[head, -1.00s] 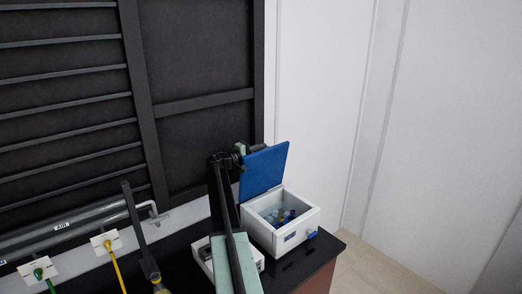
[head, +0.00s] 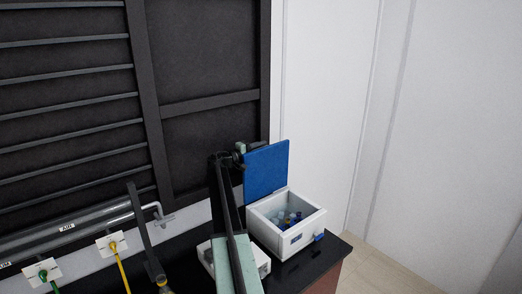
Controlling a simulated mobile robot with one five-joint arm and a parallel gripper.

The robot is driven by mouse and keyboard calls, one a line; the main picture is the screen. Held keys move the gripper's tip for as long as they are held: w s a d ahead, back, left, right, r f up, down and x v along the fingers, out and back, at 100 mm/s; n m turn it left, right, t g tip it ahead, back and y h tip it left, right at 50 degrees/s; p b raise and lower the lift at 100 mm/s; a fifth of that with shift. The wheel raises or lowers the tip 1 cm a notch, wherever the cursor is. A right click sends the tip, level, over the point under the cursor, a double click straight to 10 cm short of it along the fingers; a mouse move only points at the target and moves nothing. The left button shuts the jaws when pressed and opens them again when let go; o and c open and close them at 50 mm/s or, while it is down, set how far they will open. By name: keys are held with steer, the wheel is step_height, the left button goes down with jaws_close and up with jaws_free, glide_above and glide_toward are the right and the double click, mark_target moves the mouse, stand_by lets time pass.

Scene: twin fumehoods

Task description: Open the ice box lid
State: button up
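The ice box is a white box (head: 301,237) on the right end of the black bench, in the head view. Its blue lid (head: 267,170) stands up, tilted back above the rear edge, so the inside shows.
A white device (head: 262,260) sits left of the box, partly behind my arm. The black bench top (head: 322,262) is bare in front of the box and ends at its right edge. Yellow and green hoses (head: 122,275) hang from wall outlets at left. A dark panelled wall is behind.

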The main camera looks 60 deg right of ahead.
mark_target(247, 153)
steer(key=shift+w+a, duration=0.1)
steer(key=v, duration=0.7)
steer(key=shift+a, duration=0.3)
